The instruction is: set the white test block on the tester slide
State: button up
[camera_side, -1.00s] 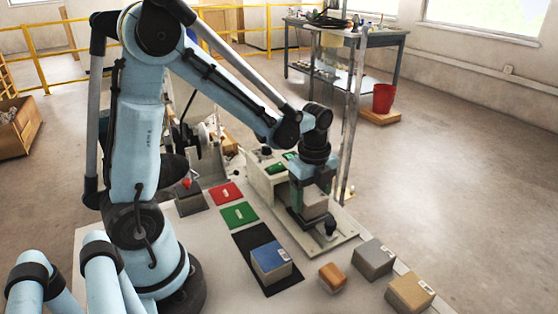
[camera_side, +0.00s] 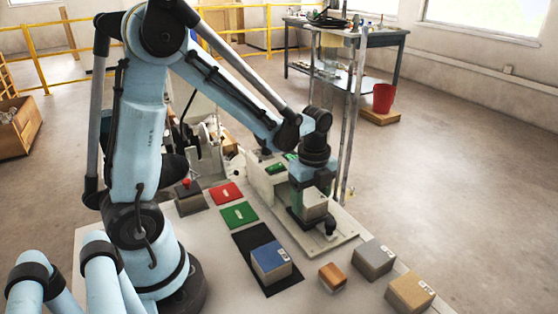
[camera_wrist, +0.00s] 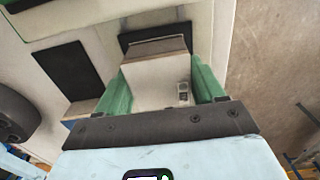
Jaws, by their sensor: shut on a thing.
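The white test block (camera_wrist: 158,82) is between the green fingers of my gripper (camera_wrist: 162,92) in the wrist view. My gripper is shut on it. In the side view the block (camera_side: 314,206) shows low under my gripper (camera_side: 311,207), over the tester's pale base plate (camera_side: 341,236). A dark pad (camera_wrist: 136,38), which looks like the tester slide, shows just beyond the block in the wrist view. The block hides part of it. I cannot tell whether the block touches the slide.
A blue-sided block (camera_side: 270,262) sits on a black mat (camera_side: 286,287). A small orange-brown block (camera_side: 332,277), a grey block (camera_side: 373,261) and a tan block (camera_side: 410,293) stand at the front right. Red (camera_side: 226,194) and green (camera_side: 239,215) pads lie left of the tester.

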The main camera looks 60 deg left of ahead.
jog(key=shift+f, duration=0.2)
dwell(0.4)
jog(key=o, duration=1.4)
jog(key=shift+o, duration=0.3)
jog(key=shift+r, duration=0.1)
jog(key=shift+r, duration=2.9)
jog(key=shift+s+d+r+n, duration=0.2)
jog(key=shift+r+n, duration=0.1)
jog(key=shift+n, duration=0.2)
jog(key=s+d+r+n+t, duration=0.4)
jog(key=n+t, duration=0.3)
jog(key=n, duration=1)
jog(key=shift+s, duration=0.9)
